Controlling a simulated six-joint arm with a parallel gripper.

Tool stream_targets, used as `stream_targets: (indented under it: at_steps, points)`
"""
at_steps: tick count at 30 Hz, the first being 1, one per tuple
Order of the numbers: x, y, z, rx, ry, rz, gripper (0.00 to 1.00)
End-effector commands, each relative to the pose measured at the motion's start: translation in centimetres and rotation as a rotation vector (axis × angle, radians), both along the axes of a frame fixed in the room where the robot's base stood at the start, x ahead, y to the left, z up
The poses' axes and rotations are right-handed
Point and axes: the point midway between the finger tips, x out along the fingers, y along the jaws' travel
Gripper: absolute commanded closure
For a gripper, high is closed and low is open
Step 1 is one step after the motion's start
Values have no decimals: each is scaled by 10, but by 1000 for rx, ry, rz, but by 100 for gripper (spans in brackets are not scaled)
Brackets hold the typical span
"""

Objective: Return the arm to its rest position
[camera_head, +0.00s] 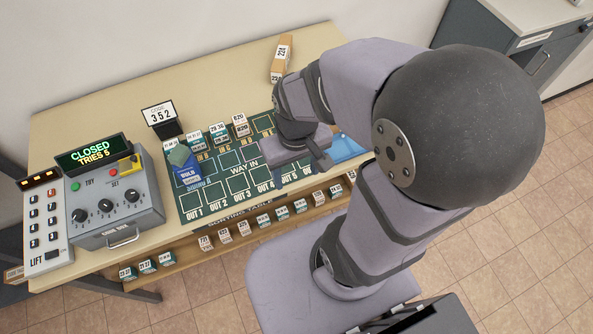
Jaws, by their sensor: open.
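My gripper (318,163) is above the right part of the green sorting mat (217,197), pointing down. Its jaws are open, with nothing visible between them. The arm reaches in from the right and bends over the table, hiding part of the mat's right side and the table behind it. A blue tray-like thing (345,148) shows just right of the gripper, partly hidden by the arm.
Small labelled boxes (242,127) stand on the mat's back rows. A code sign (161,117), a control box (108,200) reading CLOSED and a lift panel (43,225) are at left. A long box (281,58) lies at the back. A lower shelf (190,256) holds several boxes.

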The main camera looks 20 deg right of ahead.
Motion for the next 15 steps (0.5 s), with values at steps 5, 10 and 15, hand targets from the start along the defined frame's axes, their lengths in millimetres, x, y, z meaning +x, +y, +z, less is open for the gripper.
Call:
stream_targets:
  at_steps: [5,10,15]
  points:
    - [-5,2,1,12,16,-7,40]
    - [-5,2,1,11,15,-7,40]
    - [-5,2,-15,10,15,-7,40]
